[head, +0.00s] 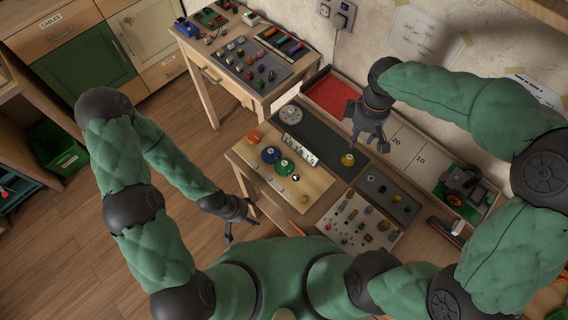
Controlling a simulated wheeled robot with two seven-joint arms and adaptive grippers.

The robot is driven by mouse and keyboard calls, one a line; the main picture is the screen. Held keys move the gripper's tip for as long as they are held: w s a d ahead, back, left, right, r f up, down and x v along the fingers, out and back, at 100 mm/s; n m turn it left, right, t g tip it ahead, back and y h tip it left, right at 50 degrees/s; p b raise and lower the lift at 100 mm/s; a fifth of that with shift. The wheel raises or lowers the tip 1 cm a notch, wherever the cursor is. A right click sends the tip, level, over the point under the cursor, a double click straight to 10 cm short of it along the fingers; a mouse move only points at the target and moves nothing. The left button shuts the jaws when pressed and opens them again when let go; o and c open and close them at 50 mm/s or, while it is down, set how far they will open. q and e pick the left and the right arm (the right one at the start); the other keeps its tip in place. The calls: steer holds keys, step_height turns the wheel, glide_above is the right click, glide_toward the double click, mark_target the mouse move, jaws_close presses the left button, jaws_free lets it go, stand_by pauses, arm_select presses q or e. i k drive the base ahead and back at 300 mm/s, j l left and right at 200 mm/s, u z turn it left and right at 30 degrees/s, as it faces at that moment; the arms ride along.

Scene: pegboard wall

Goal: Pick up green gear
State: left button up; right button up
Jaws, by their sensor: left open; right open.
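The green gear (284,167) appears as a round green piece on a light wooden board (318,184). A blue round piece (270,154) and an orange one (253,136) sit in a row with it, up and to its left. My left gripper (242,229) is open and empty, off the near left edge of the table, below and left of the green piece. My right gripper (367,144) is open and empty above the dark mat (318,142), up and to the right of the green piece. Neither gripper touches it.
A white numbered block (299,150) stands beside the round pieces. A grey disc (290,114) and a yellow piece (347,160) lie on the dark mat. A white board of small parts (357,223) is nearer. A red tray (333,95) is at the back.

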mark_target(285, 166)
steer(key=j+z, duration=0.3)
steer(key=j, duration=0.5)
steer(key=j+z, duration=0.3)
steer(key=j, duration=0.55)
steer(key=i, duration=0.05)
